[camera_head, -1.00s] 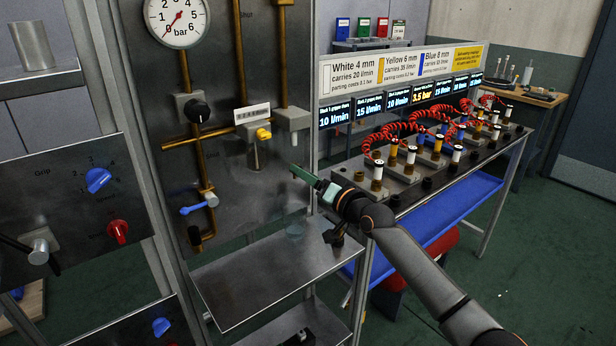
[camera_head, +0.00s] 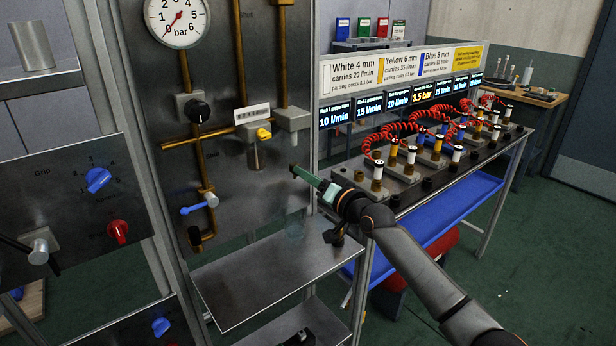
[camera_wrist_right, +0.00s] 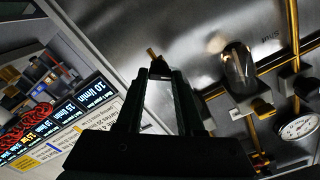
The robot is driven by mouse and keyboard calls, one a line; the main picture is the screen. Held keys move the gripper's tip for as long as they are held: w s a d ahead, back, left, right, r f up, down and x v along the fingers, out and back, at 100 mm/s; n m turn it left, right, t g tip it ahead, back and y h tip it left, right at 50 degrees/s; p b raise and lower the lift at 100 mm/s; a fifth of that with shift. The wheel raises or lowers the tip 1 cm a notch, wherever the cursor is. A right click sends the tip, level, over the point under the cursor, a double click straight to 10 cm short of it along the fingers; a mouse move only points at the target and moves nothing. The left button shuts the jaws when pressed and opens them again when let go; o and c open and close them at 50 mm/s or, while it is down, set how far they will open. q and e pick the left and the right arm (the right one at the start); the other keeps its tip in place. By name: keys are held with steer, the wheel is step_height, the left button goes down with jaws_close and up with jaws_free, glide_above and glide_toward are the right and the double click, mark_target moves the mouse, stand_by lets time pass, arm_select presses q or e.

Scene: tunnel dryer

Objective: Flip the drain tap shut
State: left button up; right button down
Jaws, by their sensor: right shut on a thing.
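A tap with a blue lever (camera_head: 199,205) is on the brass pipe low on the steel panel. The lever lies roughly level, and a black pipe end is below it. I take it as the drain tap, though no label is legible. My right gripper (camera_head: 295,170) is right of this tap and apart from it, near the panel's right edge. In the right wrist view its fingers (camera_wrist_right: 158,75) are close together on a small dark piece with a brass tip (camera_wrist_right: 153,54). What that piece is cannot be told.
A steel shelf (camera_head: 250,280) is below. A bench with red hoses (camera_head: 395,130) stands right.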

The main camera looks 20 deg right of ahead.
steer(key=shift+n+b, duration=1)
steer(key=shift+n, duration=2.7)
steer(key=c, duration=0.5)
jaws_free()
steer(key=shift+c, duration=0.2)
